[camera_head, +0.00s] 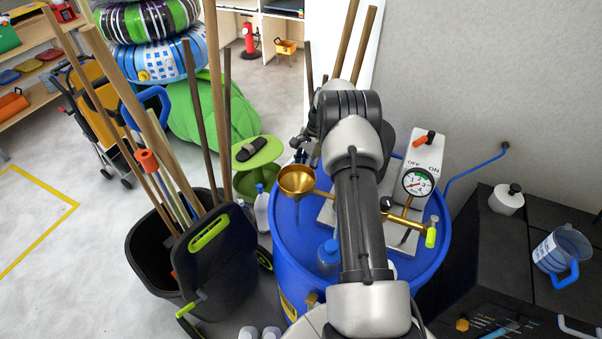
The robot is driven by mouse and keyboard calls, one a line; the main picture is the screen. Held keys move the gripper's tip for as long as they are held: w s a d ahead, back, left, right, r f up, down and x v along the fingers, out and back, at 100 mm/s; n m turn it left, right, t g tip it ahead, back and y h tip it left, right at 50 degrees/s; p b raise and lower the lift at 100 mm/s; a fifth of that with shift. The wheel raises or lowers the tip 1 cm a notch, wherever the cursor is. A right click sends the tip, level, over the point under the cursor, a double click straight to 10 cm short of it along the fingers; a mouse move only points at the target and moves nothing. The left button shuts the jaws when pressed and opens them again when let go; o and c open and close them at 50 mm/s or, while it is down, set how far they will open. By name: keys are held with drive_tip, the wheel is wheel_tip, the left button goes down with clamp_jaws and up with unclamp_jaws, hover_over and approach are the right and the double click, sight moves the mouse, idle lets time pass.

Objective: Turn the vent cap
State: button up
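No part is marked as the vent cap, so I cannot tell which it is. A white round cap-like piece with a dark knob (507,198) sits on the black cabinet at the right. On the blue barrel (290,265), a brass pipe (405,217) carries a pressure gauge (417,182) and a yellow-green-ended valve handle (431,237). An orange-tipped switch (424,138) marked OFF and ON stands behind the gauge. My arm reaches over the barrel and hides its middle. Dark parts of my gripper (304,150) show left of the wrist, near a brass funnel (297,180); its fingers are mostly hidden.
A black bin (152,255) with long wooden poles stands left of the barrel. The black cabinet (470,245) at the right holds a blue-handled jug (562,250). A blue hose (470,172) runs to the grey wall. Open floor lies at the far left.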

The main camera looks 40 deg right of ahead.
drive_tip(key=shift+n+g+b, duration=0.5)
drive_tip(key=shift+n, duration=1)
drive_tip(key=shift+w+f+n+b, duration=0.15)
drive_tip(key=shift+n+b, duration=0.15)
drive_tip(key=shift+n, duration=0.4)
drive_tip(key=shift+n+g, duration=0.5)
drive_tip(key=shift+n, duration=0.6)
drive_tip(key=o, duration=0.7)
drive_tip(key=shift+n+b, duration=0.3)
drive_tip(key=shift+r, duration=0.2)
